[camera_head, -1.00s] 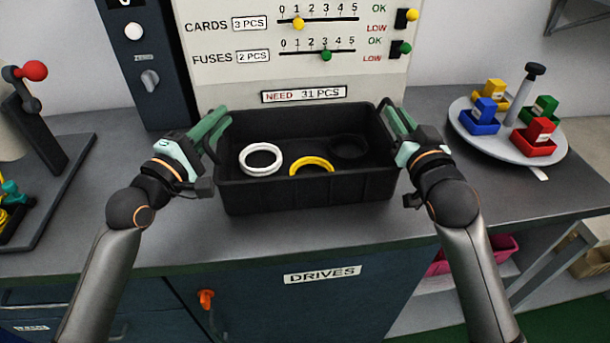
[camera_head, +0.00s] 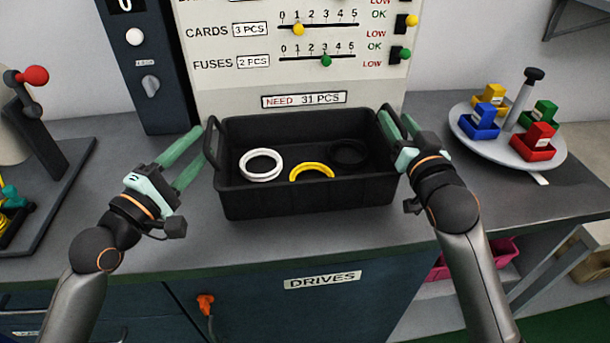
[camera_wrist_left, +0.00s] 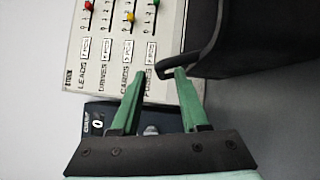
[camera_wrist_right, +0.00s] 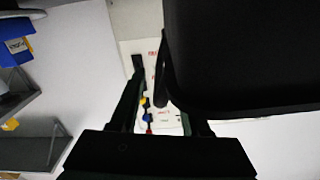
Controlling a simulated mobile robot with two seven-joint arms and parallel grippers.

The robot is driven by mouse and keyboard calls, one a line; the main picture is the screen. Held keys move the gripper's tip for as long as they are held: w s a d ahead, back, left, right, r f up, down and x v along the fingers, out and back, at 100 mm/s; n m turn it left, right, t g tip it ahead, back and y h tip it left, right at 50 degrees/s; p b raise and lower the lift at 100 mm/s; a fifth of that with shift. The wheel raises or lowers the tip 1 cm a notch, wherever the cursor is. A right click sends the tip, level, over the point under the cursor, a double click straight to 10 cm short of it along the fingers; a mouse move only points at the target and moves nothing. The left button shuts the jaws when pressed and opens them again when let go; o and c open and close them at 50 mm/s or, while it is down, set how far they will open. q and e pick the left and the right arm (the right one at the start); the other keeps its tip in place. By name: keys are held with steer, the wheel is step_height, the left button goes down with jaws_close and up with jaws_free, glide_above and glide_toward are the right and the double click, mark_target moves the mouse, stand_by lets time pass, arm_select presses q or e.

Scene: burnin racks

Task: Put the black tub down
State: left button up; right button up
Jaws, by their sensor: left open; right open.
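The black tub (camera_head: 310,202) sits upright on the grey counter, in front of the panel. A white ring (camera_head: 261,177), a yellow ring (camera_head: 311,168) and a dark round piece (camera_head: 347,153) lie inside it. My left gripper (camera_head: 191,158) is open and empty, just left of the tub's left handle. In the left wrist view the tub's handle (camera_wrist_left: 205,50) is beyond the open fingers (camera_wrist_left: 160,85). My right gripper (camera_head: 395,128) is open at the right handle. In the right wrist view the handle (camera_wrist_right: 172,80) lies between its fingers (camera_wrist_right: 158,85).
A round tray (camera_head: 508,143) with several coloured small bins and a post stands on the right. A lever device (camera_head: 25,110) on a dark base is at the left. The panel (camera_head: 290,60) with sliders is behind the tub. The counter in front is clear.

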arm_select(q)
steer(key=v, duration=0.5)
steer(key=shift+s+a, duration=0.2)
steer(key=shift+s, duration=0.1)
arm_select(e)
steer(key=s, duration=1.2)
steer(key=shift+d, duration=0.45)
arm_select(q)
steer(key=shift+s, duration=0.1)
